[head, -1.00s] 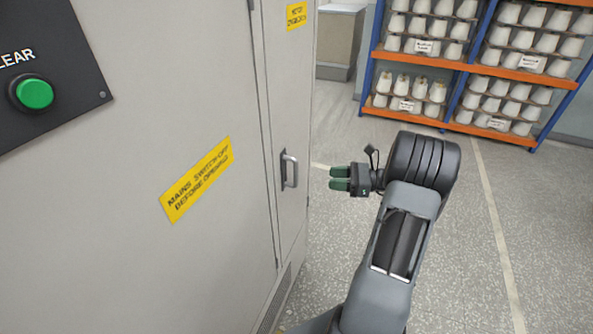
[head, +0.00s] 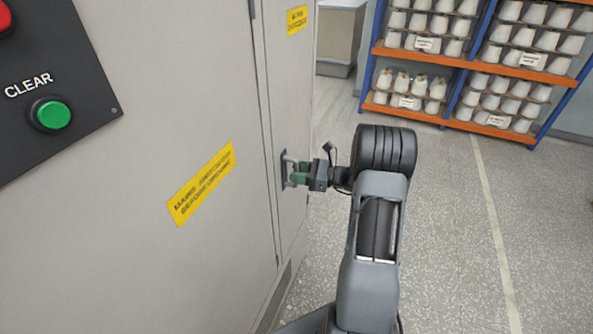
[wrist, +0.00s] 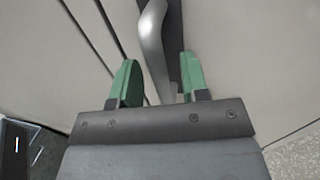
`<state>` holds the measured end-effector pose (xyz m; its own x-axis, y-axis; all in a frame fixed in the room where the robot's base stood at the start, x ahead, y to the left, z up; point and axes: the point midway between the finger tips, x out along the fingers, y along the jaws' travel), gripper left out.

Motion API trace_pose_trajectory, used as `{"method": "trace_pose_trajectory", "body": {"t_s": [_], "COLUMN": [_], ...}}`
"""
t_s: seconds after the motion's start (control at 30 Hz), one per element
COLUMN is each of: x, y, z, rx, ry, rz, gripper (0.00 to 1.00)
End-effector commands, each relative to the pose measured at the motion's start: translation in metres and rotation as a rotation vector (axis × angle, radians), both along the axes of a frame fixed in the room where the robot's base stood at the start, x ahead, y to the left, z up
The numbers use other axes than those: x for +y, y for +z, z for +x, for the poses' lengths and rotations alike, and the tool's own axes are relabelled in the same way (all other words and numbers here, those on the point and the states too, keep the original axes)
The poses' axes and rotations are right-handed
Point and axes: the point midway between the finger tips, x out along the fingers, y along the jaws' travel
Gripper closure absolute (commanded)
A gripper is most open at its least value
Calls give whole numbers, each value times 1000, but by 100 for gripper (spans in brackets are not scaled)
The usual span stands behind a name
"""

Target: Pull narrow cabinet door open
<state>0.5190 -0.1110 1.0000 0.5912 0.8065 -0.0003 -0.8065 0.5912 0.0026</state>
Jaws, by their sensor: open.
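The narrow cabinet door (head: 285,95) is the tall grey panel on the cabinet's right side, and it looks closed. Its metal pull handle (head: 287,162) stands on a dark backing plate; it also shows in the wrist view (wrist: 153,40). My gripper (head: 296,173) is at the handle and partly hides it in the head view. In the wrist view my gripper's green fingers (wrist: 158,78) are open, one on each side of the handle. Gaps show between the fingers and the handle.
The wide cabinet door (head: 150,110) left of the narrow one bears a yellow warning label (head: 202,184). A dark panel with a green button (head: 50,115) is at far left. Shelves of white bobbins (head: 455,60) stand at the back. Speckled floor at right is clear.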

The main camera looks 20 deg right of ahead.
Motion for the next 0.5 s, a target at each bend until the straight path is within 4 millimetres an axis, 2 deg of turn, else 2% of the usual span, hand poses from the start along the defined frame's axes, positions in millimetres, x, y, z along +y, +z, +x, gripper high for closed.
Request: {"method": "trace_pose_trajectory", "body": {"t_s": [0.4,0.5], "x": [6,6], "y": [0,0], "z": [4,4], "rx": [0,0], "ry": [0,0], "rz": [0,0], "gripper": [59,66]}}
